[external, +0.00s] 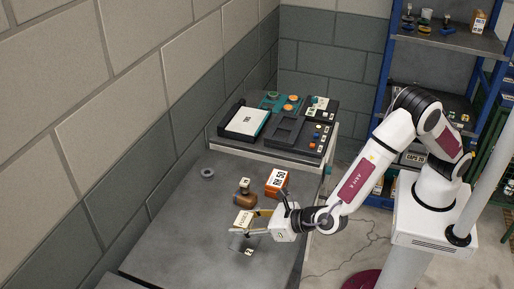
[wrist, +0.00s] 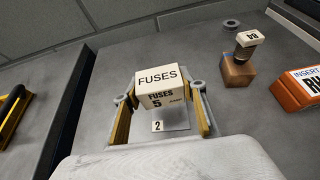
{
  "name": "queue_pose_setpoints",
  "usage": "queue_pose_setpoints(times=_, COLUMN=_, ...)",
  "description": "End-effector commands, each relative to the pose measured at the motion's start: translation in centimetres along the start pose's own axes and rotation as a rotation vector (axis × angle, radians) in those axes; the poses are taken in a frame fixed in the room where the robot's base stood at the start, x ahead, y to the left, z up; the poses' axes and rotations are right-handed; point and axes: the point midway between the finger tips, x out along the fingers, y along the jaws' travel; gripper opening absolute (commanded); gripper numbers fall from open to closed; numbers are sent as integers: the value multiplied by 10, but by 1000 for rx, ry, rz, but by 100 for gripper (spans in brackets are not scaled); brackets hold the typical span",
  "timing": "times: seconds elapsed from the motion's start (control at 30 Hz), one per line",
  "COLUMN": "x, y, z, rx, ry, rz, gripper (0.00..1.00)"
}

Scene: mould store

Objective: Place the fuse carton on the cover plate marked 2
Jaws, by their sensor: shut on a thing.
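The fuse carton (external: 243,218) is a small cream box lettered FUSES. In the wrist view the carton (wrist: 160,82) sits between the two yellow-lined fingers of my gripper (wrist: 163,94). My gripper (external: 247,222) is shut on it and holds it roughly level. The cover plate marked 2 (external: 239,243) is a thin grey plate lying on the bench. In the wrist view the plate (wrist: 177,119) shows below the carton, with its white 2 label facing me. The carton appears raised over the plate; part of the plate is hidden behind it.
A brown block (external: 244,199) with a labelled top piece and an orange box (external: 277,182) stand behind the carton. A grey ring (external: 207,173) lies further left. Dark trays (external: 286,132) fill the back table. The bench is clear to the left.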

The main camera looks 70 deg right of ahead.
Motion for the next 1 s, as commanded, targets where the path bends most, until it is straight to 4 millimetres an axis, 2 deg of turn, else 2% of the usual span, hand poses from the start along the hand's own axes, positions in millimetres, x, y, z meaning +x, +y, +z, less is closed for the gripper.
queue_pose_setpoints(times=0.2, x=10, y=0, z=-22, rx=-2, ry=1, rz=0, gripper=18)
queue_pose_setpoints(times=0.67, x=13, y=0, z=-26, rx=0, ry=0, rz=0, gripper=18)
queue_pose_setpoints(times=1.0, x=25, y=-1, z=-52, rx=-1, ry=1, rz=-1, gripper=18)
